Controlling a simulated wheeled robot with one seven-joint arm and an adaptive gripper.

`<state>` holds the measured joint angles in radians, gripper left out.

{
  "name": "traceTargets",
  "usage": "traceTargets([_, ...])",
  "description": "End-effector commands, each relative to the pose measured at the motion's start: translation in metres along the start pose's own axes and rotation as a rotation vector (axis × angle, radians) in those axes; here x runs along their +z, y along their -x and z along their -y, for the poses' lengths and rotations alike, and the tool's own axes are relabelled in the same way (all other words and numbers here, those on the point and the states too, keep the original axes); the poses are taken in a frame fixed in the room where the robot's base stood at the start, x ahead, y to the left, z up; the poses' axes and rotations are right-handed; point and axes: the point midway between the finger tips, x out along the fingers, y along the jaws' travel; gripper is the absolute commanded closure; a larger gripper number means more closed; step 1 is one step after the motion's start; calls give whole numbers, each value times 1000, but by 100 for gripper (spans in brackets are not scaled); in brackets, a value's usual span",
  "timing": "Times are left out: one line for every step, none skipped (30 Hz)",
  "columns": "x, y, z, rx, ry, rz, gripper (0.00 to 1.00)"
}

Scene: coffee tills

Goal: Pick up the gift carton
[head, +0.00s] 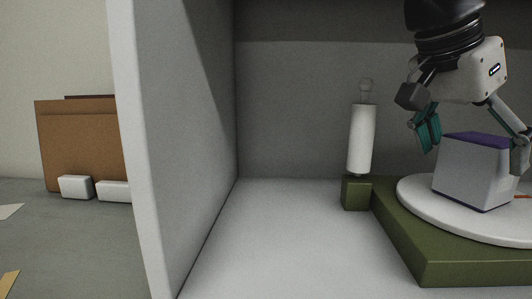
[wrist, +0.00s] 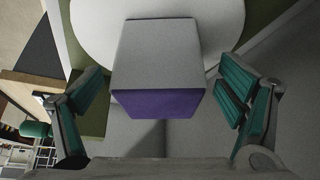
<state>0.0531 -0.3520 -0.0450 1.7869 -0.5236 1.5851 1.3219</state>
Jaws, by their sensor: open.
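The gift carton (head: 464,178) is a pale grey box with a purple top. It stands upright on a white round plate (head: 412,195) on a green base (head: 463,269), inside a grey-walled bay. My gripper (head: 474,142) is open above the carton, one finger on each side of its upper part. In the wrist view the carton (wrist: 160,55) sits between the teal finger pads of my gripper (wrist: 160,92), with a gap on both sides. In the head view the right finger overlaps the carton's right edge, so contact there cannot be told.
A white cylinder with a clear knob (head: 361,138) stands on a small green block (head: 356,193) left of the plate. A grey partition (head: 150,150) bounds the bay at left. The bay floor (head: 290,240) between them is clear. A brown panel (head: 82,145) stands beyond the partition.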

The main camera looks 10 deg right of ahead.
Motion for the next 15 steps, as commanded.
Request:
traceTargets([-7,-6,0,2,-2,1,12])
traceTargets([-12,-9,1,1,-2,1,12])
traceTargets([-18,-12,1,0,-2,0,12])
traceTargets([-22,-14,0,0,-2,0,12])
traceTargets([-25,-16,0,1,-2,0,12])
traceTargets([-22,-20,0,0,1,0,12])
traceTargets([-22,-22,0,0,1,0,12])
traceTargets([-22,-24,0,0,1,0,12])
traceTargets([-22,-25,0,0,1,0,12])
traceTargets([-23,-26,0,0,1,0,12])
traceTargets([-23,-26,0,0,1,0,12])
traceTargets([-23,-26,0,0,0,0,12])
traceTargets([-23,-26,0,0,1,0,12])
traceTargets([-23,-26,0,0,0,0,12])
traceTargets([-23,-26,0,0,0,0,12])
